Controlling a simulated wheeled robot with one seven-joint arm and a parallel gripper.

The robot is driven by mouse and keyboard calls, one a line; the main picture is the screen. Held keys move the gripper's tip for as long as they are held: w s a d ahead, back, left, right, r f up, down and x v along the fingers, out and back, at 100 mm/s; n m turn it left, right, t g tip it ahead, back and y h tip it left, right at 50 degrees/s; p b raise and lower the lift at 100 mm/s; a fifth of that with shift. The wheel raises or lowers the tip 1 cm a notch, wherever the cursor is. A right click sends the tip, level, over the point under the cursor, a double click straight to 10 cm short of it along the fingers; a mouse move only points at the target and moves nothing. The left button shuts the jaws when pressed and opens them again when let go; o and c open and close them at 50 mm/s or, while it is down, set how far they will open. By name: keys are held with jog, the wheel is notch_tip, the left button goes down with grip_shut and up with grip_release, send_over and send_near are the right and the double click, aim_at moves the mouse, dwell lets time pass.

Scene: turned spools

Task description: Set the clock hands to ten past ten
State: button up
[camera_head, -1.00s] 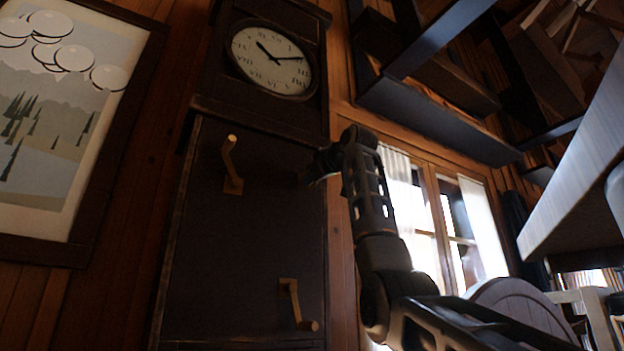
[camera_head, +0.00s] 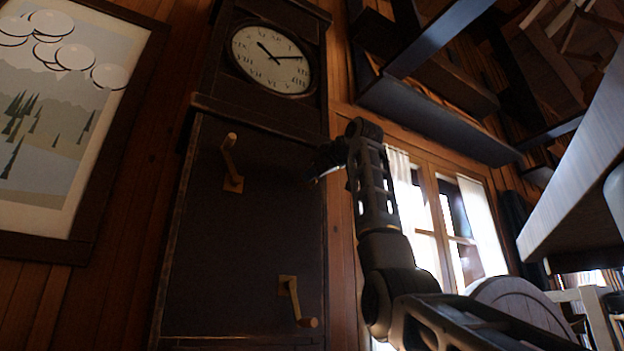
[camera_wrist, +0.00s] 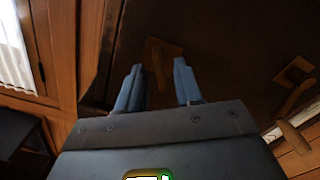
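The clock (camera_head: 272,60) has a pale round face high in a dark case. Its short hand points to the upper left, near ten; its long hand points right and slightly up, near two. An upper wooden crank (camera_head: 231,165) and a lower wooden crank (camera_head: 292,300) are on the case front. My gripper (camera_head: 315,178) is beside the case's right edge, apart from both cranks. In the wrist view its blue fingers (camera_wrist: 157,85) are apart, with one crank (camera_wrist: 158,62) showing beyond the gap. Another crank (camera_wrist: 292,105) shows at the right. I cannot tell which is which.
A framed picture (camera_head: 60,130) hangs left of the clock. A curtained window (camera_head: 440,220) is behind my arm. Dark beams (camera_head: 430,110) and a pale slanted surface (camera_head: 585,175) are at the right. Free space lies before the case front.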

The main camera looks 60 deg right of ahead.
jog(key=b+v, duration=0.1)
jog(key=v, duration=0.4)
jog(key=shift+s+a+b, duration=0.2)
jog(key=shift+s+b, duration=0.1)
